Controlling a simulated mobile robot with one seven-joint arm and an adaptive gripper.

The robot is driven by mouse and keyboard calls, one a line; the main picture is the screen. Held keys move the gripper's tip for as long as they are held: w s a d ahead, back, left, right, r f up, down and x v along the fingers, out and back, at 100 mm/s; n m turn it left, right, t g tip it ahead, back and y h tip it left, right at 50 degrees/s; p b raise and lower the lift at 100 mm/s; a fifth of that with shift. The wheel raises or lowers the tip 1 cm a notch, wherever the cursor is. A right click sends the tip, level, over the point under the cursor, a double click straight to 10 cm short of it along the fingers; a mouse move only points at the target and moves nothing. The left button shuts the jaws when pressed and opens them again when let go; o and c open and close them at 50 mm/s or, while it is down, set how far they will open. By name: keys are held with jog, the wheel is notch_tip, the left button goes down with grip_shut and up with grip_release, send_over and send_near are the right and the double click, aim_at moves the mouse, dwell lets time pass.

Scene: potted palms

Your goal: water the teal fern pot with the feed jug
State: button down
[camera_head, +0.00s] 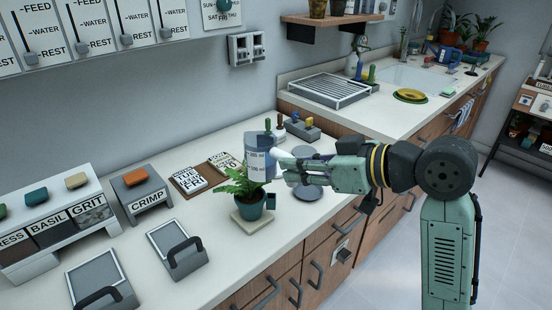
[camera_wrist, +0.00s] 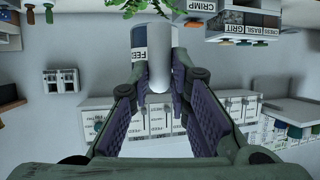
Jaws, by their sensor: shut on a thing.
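The feed jug (camera_head: 259,160) is a blue-grey cylinder with a white printed label and a pale handle. It looks about upright, just behind the fern. My gripper (camera_head: 283,164) comes from the right and is shut on the handle. In the wrist view, which looks upside down, the jug (camera_wrist: 138,38) shows a "FEED" label, and its white handle (camera_wrist: 158,74) is between my fingers (camera_wrist: 160,82). The teal fern pot (camera_head: 251,206) stands on a pale square base (camera_head: 253,225) in front of the jug. Fronds hide the jug's lower part; I cannot tell whether it touches the counter.
Grey round dishes (camera_head: 307,193) lie beneath and behind my gripper. Small bottles and a grey holder (camera_head: 302,131) stand behind. Bare counter (camera_head: 222,262) lies in front of the pot.

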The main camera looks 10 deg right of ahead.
notch_tip(320, 180, down, 7)
jog(key=g+h+b, duration=0.1)
jog(key=g+h, duration=0.1)
jog(key=shift+r, duration=0.2)
dwell(0.6)
jog(key=shift+w+r+g+h+p, duration=0.1)
jog(key=shift+r+g+h+p, duration=0.2)
jog(key=shift+r+p, duration=0.4)
jog(key=shift+f, duration=0.1)
jog(key=shift+w+r+g+h+p, duration=0.15)
jog(key=shift+r+g+h+p, duration=0.25)
jog(key=shift+p, duration=0.85)
jog(key=shift+a+r, duration=0.1)
jog(key=shift+r, duration=0.3)
